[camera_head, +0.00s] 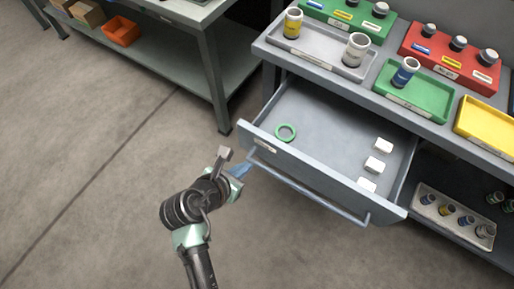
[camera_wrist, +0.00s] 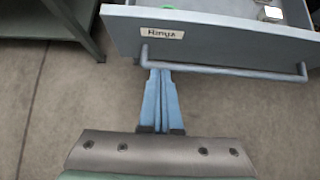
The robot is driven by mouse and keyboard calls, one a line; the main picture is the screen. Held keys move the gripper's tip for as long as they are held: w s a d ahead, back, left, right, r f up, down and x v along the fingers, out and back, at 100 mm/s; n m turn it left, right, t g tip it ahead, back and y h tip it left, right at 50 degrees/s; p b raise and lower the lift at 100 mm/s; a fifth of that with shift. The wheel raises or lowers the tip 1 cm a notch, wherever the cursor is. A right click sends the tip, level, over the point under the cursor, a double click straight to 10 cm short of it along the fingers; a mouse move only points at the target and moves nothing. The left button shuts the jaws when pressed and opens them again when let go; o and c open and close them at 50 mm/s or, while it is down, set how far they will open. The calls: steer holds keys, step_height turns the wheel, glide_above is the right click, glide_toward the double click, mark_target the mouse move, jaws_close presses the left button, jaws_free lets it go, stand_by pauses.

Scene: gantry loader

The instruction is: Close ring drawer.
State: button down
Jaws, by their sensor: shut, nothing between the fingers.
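The ring drawer (camera_head: 330,130) is pulled out from the grey cabinet. A green ring (camera_head: 285,132) and several white blocks lie inside it. Its front panel (camera_wrist: 215,38) carries a label that seems to read "Rings" and a long bar handle (camera_wrist: 225,68). My gripper (camera_head: 246,168) is just in front of the panel, near the left end of the handle. In the wrist view my gripper (camera_wrist: 160,75) has its blue fingers together and empty, their tips at or just under the handle's left end. I cannot tell whether they touch it.
The cabinet top holds a grey tray (camera_head: 315,58), green, red and yellow trays, and several cylinders. A lower shelf at right holds a tray (camera_head: 450,222) of small parts. A workbench (camera_head: 205,70) stands at left. The floor in front is clear.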

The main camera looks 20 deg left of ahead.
mark_target(265, 154)
steer(key=b+x, duration=0.2)
steer(key=x, duration=0.8)
